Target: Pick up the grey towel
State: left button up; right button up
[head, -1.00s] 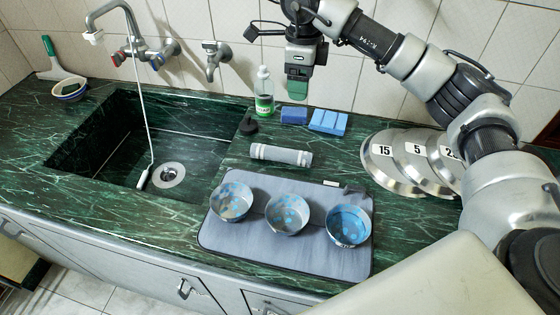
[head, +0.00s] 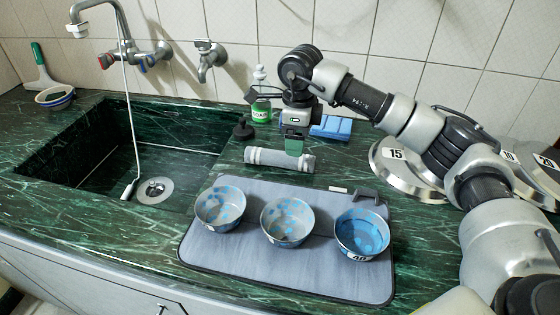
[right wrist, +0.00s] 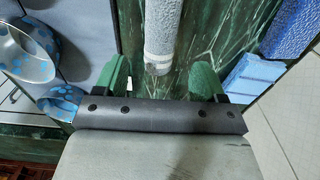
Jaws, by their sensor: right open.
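The grey towel (head: 268,157) is rolled into a cylinder and lies on the green counter between the sink and the back wall's bottles, behind the mat. In the right wrist view the rolled towel (right wrist: 162,30) shows end-on between my fingers. My right gripper (head: 294,147) is over the towel's right part, pointing down. Its two green fingertips (right wrist: 160,78) are apart, one on each side of the towel's line, with nothing held. Whether the fingers touch the towel cannot be told. My left gripper is not in view.
A grey mat (head: 230,250) in front holds three speckled bowls (head: 287,222). The sink (head: 90,165) is at left. A soap bottle (head: 261,108), blue sponges (head: 332,127) and a dark stopper-like object (head: 243,128) stand behind the towel. Metal lids (head: 405,180) lie at right.

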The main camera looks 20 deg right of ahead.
aim_at(293, 159)
jog(key=f, duration=0.7)
jog(key=shift+w+a, duration=0.3)
jog(key=shift+r, duration=0.1)
jog(key=c, duration=1)
